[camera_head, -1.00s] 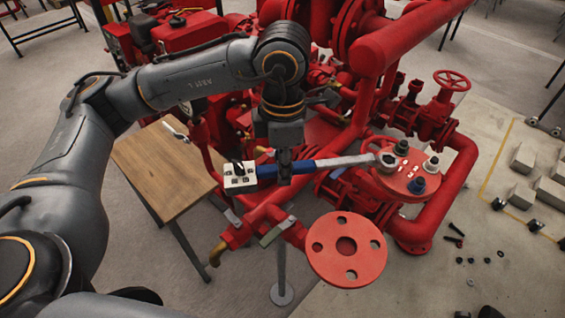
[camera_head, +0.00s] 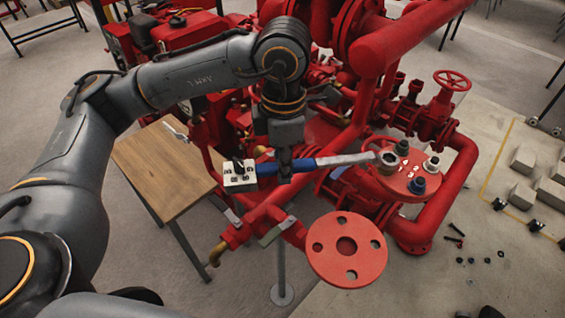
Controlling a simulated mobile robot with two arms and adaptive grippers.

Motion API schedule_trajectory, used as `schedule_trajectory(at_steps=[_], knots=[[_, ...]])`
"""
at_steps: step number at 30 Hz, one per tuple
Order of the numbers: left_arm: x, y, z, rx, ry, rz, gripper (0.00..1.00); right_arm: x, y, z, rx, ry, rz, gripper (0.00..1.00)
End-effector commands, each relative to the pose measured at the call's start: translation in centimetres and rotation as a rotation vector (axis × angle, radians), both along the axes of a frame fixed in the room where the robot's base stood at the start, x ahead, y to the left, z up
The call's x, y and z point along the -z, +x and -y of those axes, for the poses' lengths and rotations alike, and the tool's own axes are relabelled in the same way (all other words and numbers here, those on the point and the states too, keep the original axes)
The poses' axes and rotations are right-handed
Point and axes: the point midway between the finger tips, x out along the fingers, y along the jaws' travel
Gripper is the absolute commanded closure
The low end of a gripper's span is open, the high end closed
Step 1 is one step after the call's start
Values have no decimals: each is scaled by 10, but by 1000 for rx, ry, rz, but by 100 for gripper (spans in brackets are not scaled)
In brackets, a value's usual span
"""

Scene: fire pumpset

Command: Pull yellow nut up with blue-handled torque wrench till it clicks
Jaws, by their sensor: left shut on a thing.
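The blue-handled torque wrench (camera_head: 340,160) lies nearly level across the middle of the view. My left gripper (camera_head: 285,168) is shut on its blue handle from above. The head of the wrench (camera_head: 388,158) is at the left nut position on the red flange (camera_head: 402,183). The nut under the head is hidden, so its colour cannot be told. Nuts with white (camera_head: 432,163), blue (camera_head: 417,186) and red (camera_head: 402,147) tops show on the same flange. My right gripper is not in view.
A red blind flange (camera_head: 346,250) faces up below the wrench. A wooden table (camera_head: 160,175) stands at the left. Red pipes and a valve wheel (camera_head: 452,80) crowd the back. Loose bolts (camera_head: 455,240) and grey blocks (camera_head: 522,196) lie on the floor at right.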

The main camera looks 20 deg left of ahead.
Motion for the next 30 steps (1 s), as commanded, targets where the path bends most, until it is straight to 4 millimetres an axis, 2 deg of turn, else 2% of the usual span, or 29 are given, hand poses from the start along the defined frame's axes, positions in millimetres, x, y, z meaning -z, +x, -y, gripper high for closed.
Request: schedule_trajectory(at_steps=[21, 30], knots=[[-37, 1, 0, 1, -1, 3, 100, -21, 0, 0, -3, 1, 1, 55], [-40, 0, 0, 0, -2, 3, 100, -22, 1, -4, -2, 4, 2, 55]])
